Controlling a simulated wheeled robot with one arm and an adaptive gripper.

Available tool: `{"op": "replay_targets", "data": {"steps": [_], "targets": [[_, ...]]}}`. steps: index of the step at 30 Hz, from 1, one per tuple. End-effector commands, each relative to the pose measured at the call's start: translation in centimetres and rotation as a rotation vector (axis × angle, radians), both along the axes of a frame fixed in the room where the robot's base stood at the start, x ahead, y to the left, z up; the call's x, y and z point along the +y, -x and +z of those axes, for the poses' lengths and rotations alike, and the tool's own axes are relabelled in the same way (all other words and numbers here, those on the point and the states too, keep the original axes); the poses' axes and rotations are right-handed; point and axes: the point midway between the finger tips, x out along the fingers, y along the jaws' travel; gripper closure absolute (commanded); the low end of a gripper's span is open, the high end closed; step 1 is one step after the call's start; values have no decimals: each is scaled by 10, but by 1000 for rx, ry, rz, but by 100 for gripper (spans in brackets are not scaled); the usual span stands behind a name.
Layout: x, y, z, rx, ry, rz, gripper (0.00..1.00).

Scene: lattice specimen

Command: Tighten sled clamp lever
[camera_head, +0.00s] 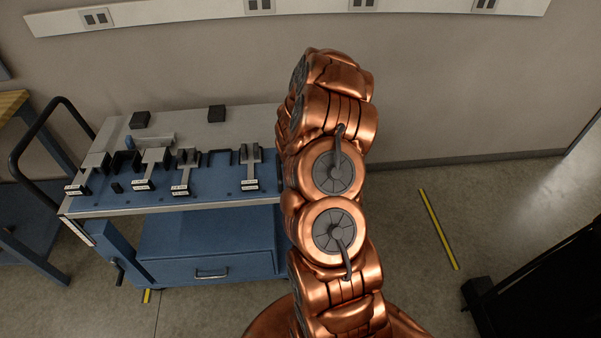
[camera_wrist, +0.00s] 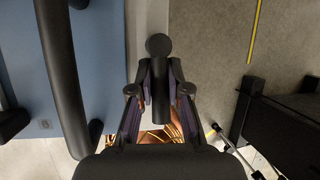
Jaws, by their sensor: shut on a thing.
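In the wrist view, my gripper (camera_wrist: 159,92) is shut on a dark bar (camera_wrist: 158,78). The bar has a round black knob (camera_wrist: 158,45) at its far end, beyond the fingertips. It looks like a lever, but I cannot tell whether it is the sled clamp lever or what it is fixed to. In the head view, my copper arm hides the gripper and the held bar. Several small grey fixtures with white labels stand on the blue cart (camera_head: 216,193), such as a labelled fixture (camera_head: 250,165) near its right end.
A thick black rail (camera_wrist: 62,75) runs beside my gripper at the left of the wrist view. A black frame (camera_head: 545,285) stands at the right. The floor between shows a yellow stripe (camera_head: 438,228). A blue drawer (camera_head: 208,245) sits under the cart top.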

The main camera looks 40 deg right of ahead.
Motion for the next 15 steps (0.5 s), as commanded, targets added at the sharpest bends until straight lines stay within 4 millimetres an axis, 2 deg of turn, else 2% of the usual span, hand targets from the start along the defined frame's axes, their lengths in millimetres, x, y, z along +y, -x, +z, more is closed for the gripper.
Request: {"op": "replay_targets", "data": {"steps": [4,5,6,13,15], "targets": [[-2,-1,2,-3,5,0,100],[-2,-1,2,-3,5,0,83],[-2,-1,2,-2,5,1,79],[-1,0,1,0,3,1,55],[-1,0,1,0,2,2,54]]}}
